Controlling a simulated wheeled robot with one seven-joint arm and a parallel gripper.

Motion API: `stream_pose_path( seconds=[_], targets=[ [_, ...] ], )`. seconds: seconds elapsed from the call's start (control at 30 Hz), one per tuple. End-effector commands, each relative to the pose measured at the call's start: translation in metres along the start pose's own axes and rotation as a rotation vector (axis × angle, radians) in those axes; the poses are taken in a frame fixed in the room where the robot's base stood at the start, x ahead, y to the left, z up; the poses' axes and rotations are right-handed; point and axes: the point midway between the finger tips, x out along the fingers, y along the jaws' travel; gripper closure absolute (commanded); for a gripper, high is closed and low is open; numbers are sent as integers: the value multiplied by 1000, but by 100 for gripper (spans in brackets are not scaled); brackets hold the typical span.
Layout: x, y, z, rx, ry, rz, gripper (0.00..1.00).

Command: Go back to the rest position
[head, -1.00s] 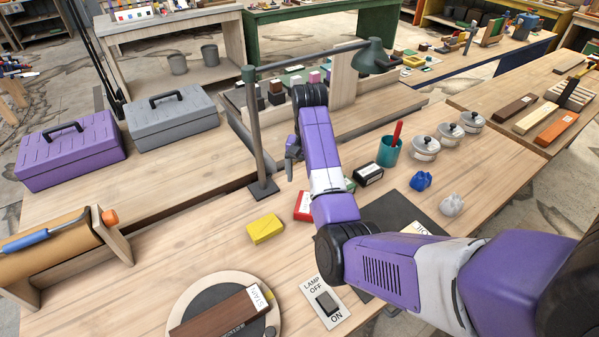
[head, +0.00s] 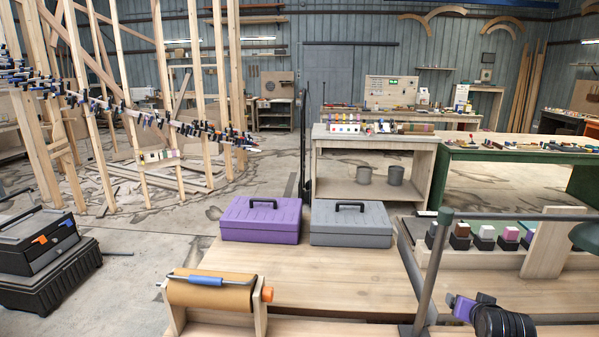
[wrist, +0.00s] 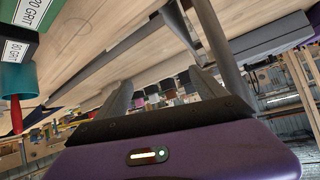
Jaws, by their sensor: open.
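My gripper (wrist: 163,88) shows in the wrist view with its two grey fingers spread apart and nothing between them. Beyond the fingers are the bench top and a row of small blocks. In the head view only a purple and black end part of my arm shows at the bottom right, just right of the lamp post (head: 428,270); the fingers cannot be made out there. The post also stands close to the right finger in the wrist view (wrist: 222,45).
A purple toolbox (head: 261,220) and a grey toolbox (head: 350,224) sit on the bench. A brown paper roll (head: 210,294) stands in front. Grit-labelled blocks (wrist: 18,48) and a teal cup (wrist: 18,80) lie left in the wrist view. Bench space before the toolboxes is clear.

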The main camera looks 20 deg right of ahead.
Motion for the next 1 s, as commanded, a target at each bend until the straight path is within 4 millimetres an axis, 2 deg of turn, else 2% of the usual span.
stream_pose_path(
  seconds=[0.03, 0.27, 0.53, 0.77, 1.0],
  targets=[
    [-9, -6, 15, -43, 52, -25, 19],
    [-68, -39, 60, -191, 279, -159, 19],
    [-166, -67, 121, -300, 456, -332, 19],
    [-259, -75, 167, -345, 542, -475, 19],
    [-351, -66, 206, -359, 553, -603, 19]
  ],
)
